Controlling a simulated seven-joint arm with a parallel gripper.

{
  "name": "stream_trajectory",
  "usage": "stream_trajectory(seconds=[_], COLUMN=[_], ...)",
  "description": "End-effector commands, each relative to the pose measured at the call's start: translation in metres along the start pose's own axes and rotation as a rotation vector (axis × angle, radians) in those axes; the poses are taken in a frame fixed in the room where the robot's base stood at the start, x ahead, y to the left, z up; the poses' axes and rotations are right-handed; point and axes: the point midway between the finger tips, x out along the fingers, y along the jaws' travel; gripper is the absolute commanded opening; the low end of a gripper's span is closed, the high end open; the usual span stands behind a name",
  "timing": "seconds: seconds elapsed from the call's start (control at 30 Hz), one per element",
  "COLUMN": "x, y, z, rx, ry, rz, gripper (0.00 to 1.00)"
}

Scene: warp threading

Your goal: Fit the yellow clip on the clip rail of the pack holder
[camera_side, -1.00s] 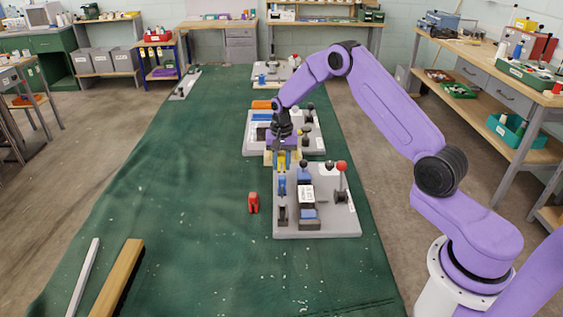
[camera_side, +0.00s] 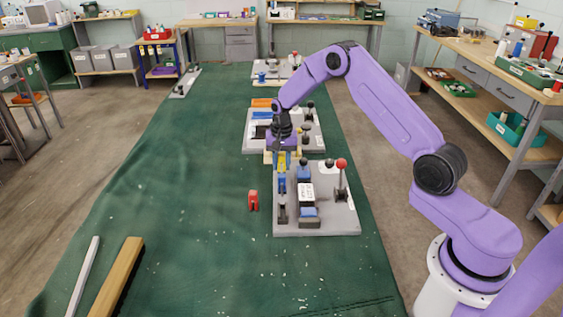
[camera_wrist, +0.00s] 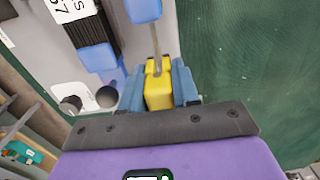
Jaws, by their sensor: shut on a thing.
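My gripper (camera_wrist: 159,88) is shut on the yellow clip (camera_wrist: 158,92), with a blue finger on each side of it. In the side view my gripper (camera_side: 281,159) is low at the far left edge of the pack holder (camera_side: 340,222), a grey plate. In the wrist view the thin clip rail (camera_wrist: 155,42) runs from a blue clip (camera_wrist: 144,9) to the notched front of the yellow clip. The rail's end meets the notch; how deep it sits is hidden. The blue clip also shows in the side view (camera_side: 281,182).
A red clip (camera_side: 253,200) stands on the green mat left of the holder. The holder carries a labelled pack (camera_side: 306,192) and a red-knobbed lever (camera_side: 341,164). Another grey fixture (camera_side: 312,143) lies close behind my gripper. The mat to the left is mostly clear.

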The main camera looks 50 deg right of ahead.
Motion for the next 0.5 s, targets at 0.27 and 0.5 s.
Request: stream_trajectory(seconds=[0.27, 0.5], x=[0.007, 0.013], y=[0.000, -0.001], z=[0.000, 0.000], rx=[-0.001, -0.001], ry=[0.000, 0.000], rz=[0.000, 0.000], gripper=[0.02, 0.02])
